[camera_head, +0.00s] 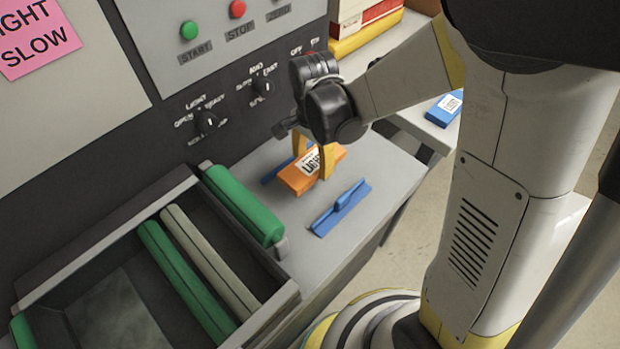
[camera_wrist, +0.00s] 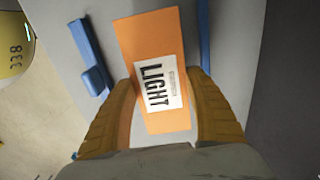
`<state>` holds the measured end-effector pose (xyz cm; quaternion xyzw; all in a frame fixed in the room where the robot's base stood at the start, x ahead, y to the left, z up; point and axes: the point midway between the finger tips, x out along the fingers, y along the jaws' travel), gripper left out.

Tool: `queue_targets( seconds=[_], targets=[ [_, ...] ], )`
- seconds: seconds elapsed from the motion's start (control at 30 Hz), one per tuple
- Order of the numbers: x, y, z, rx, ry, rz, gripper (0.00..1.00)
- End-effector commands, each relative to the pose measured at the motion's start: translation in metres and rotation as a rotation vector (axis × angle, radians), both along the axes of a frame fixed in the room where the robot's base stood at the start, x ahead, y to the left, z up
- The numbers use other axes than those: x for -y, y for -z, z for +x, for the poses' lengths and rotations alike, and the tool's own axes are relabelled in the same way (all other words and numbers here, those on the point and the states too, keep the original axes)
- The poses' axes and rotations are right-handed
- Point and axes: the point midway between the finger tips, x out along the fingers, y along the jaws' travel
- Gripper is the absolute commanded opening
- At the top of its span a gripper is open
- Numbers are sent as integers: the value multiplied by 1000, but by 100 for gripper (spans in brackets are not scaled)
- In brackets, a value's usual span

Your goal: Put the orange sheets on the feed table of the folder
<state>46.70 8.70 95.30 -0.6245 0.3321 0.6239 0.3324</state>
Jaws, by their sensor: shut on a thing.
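The orange sheets (camera_head: 296,179) form a flat pack with a white label reading "LIGHT". They are on or just above the grey feed table (camera_head: 375,165), between two blue side guides; I cannot tell if they touch the surface. My gripper (camera_head: 315,160) is over the pack from above, its yellow fingers shut on its two long sides. In the wrist view the pack (camera_wrist: 152,50) runs between the fingers of my gripper (camera_wrist: 165,115), the label facing up. One blue guide (camera_head: 342,207) stands nearer; the other (camera_head: 272,174) is partly hidden behind the pack.
Green and pale rollers (camera_head: 243,205) lie in the open machine left of the table. A panel with knobs and START and STOP buttons (camera_head: 238,9) rises behind. A blue pack (camera_head: 444,110) lies on another surface at right, with red-and-white and yellow packs (camera_head: 366,30) farther back.

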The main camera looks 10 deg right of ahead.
Motion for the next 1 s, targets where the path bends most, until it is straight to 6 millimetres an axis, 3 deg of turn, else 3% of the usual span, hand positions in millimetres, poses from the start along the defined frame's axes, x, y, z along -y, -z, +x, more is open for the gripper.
queue_targets(
  seconds=[0.17, 0.43, 0.8, 0.83, 0.9, 1.0],
  targets=[
    [-7, 9, -7, 0, 0, 0, 22],
    [-7, 46, -7, 0, 0, 0, 22],
    [-7, 50, -7, 0, 0, 0, 22],
    [-7, 49, -7, 0, 0, 0, 67],
    [-7, 49, -7, 0, 0, 0, 83],
    [-7, 48, -7, 0, 0, 0, 83]
  ],
)
